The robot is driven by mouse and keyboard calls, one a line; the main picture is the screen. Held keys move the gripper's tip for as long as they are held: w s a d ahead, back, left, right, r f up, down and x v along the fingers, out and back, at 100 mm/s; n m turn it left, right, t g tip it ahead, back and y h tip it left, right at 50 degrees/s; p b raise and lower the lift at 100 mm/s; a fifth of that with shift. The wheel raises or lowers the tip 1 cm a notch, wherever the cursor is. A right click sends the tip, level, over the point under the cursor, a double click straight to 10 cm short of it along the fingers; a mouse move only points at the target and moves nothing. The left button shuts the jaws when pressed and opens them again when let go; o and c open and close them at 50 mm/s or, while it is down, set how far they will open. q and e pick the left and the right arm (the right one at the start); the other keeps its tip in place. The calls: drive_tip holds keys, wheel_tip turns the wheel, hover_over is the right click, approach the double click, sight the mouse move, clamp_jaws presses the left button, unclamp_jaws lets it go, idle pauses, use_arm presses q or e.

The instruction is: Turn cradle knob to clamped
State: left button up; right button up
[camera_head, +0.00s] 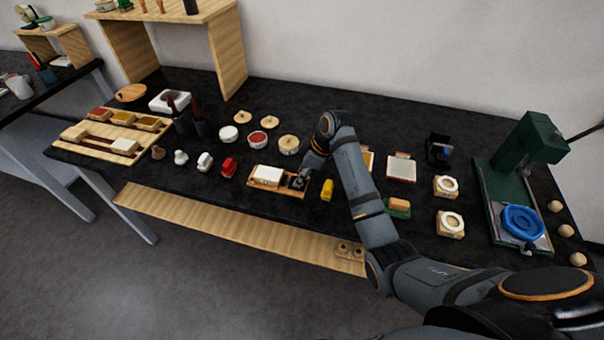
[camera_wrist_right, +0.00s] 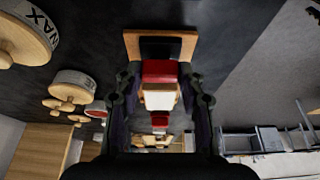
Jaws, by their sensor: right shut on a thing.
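The cradle is a small wooden tray (camera_head: 262,186) holding a white rectangular piece (camera_head: 268,174), near the front middle of the table. My right gripper (camera_head: 299,182) reaches down onto the tray's right end in the head view and hides the knob there. In the right wrist view, the gripper (camera_wrist_right: 160,78) has its fingers on both sides of a red block-like part, which I take as the cradle knob (camera_wrist_right: 160,71). The wooden tray end (camera_wrist_right: 187,46) and the white piece (camera_wrist_right: 160,99) show on either side of it. The knob's setting cannot be read. My left gripper is not in view.
A yellow item (camera_head: 327,189) stands close right of the tray, and a red item (camera_head: 228,167) stands to its left. Round tins (camera_head: 289,144) sit behind. A green press (camera_head: 530,145) stands at the right. The table's front edge is close in front of the tray.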

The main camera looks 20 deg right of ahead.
drive_tip(key=shift+r+n+g+p, duration=0.15)
drive_tip(key=shift+n+g+p, duration=0.15)
drive_tip(key=shift+n+p, duration=0.35)
drive_tip(key=shift+w+n+g+y+p, duration=0.1)
drive_tip(key=shift+n+g+y+p, duration=0.25)
drive_tip(key=shift+n, duration=0.5)
drive_tip(key=shift+n+g, duration=0.25)
drive_tip(key=shift+n, duration=0.65)
drive_tip(key=shift+w+n+g, duration=0.1)
drive_tip(key=shift+n+g, duration=0.3)
drive_tip(key=shift+n, duration=0.5)
drive_tip(key=n+g, duration=0.1)
drive_tip(key=n, duration=0.1)
drive_tip(key=n+b, duration=0.1)
drive_tip(key=n, duration=0.1)
drive_tip(key=shift+w+f+n+g, duration=0.2)
drive_tip(key=shift+n+g, duration=0.1)
drive_tip(key=shift+g, duration=0.1)
drive_tip(key=n+g+h+b, duration=0.1)
drive_tip(key=n, duration=0.2)
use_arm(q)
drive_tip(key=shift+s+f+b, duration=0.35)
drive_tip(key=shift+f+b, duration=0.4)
use_arm(e)
drive_tip(key=shift+a+n+g+h, duration=0.1)
drive_tip(key=shift+n+g+h, duration=0.35)
drive_tip(key=shift+n, duration=1.25)
